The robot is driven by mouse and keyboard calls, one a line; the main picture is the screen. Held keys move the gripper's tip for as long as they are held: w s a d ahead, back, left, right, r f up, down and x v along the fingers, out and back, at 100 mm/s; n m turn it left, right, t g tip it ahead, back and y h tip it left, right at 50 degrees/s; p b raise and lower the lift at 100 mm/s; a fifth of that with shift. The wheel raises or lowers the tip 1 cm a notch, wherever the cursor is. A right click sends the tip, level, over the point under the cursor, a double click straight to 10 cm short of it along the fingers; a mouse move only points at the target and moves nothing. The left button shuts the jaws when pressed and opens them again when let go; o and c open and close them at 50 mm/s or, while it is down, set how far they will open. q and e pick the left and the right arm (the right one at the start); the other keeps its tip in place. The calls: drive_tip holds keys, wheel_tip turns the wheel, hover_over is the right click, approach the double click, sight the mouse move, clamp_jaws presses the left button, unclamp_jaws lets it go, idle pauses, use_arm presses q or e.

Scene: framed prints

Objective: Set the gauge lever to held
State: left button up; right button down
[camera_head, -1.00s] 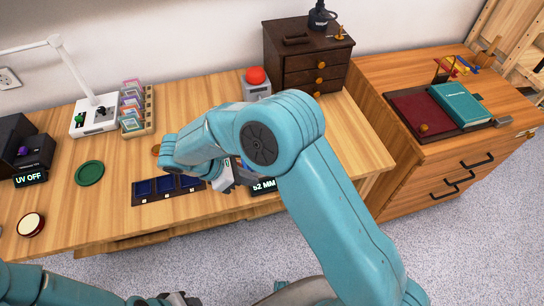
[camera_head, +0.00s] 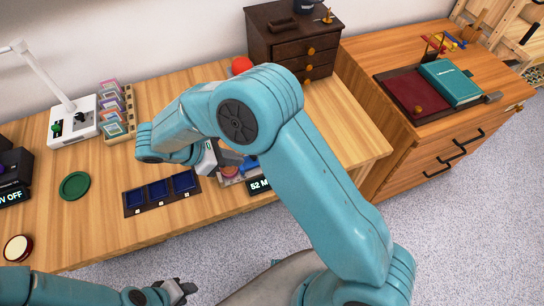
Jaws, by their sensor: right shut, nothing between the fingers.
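The gauge (camera_head: 260,185) sits near the table's front edge, with a dark display reading "52 M", cut off by my arm. Part of its body, with blue and red parts, shows beside my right gripper (camera_head: 235,165). My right arm hides much of it, and I cannot make out the lever or its setting. The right gripper is shut and empty, at or just above the gauge; I cannot tell if it touches. My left gripper (camera_head: 183,289) is low in front of the table, away from the gauge; its fingers are too small to read.
A dark tray with blue compartments (camera_head: 160,192) lies left of the gauge. A green disc (camera_head: 74,186), a round cream-topped object (camera_head: 18,248), a card rack (camera_head: 118,115) and a white lamp base (camera_head: 73,122) stand further left. A red button (camera_head: 241,65) and dark drawers (camera_head: 292,42) are behind my arm.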

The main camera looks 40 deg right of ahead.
drive_tip(key=p+x, duration=0.1)
drive_tip(key=x, duration=0.8)
drive_tip(key=shift+s, duration=0.1)
drive_tip(key=d, duration=0.2)
drive_tip(key=s+d+p, duration=0.1)
drive_tip(key=d, duration=0.1)
drive_tip(key=shift+f, duration=0.3)
use_arm(q)
wheel_tip(320, 180, up, 2)
drive_tip(key=shift+s, duration=0.1)
use_arm(e)
drive_tip(key=shift+w+d+f, duration=0.1)
drive_tip(key=shift+d, duration=0.1)
use_arm(q)
drive_tip(key=shift+f, duration=0.1)
use_arm(e)
drive_tip(key=shift+s+d+n+b, duration=0.1)
drive_tip(key=shift+s+n+b, duration=0.15)
drive_tip(key=shift+n+b, duration=0.05)
use_arm(q)
drive_tip(key=shift+s+a+f, duration=0.1)
drive_tip(key=shift+s+f, duration=0.2)
drive_tip(key=shift+s, duration=0.4)
use_arm(e)
drive_tip(key=shift+t, duration=0.3)
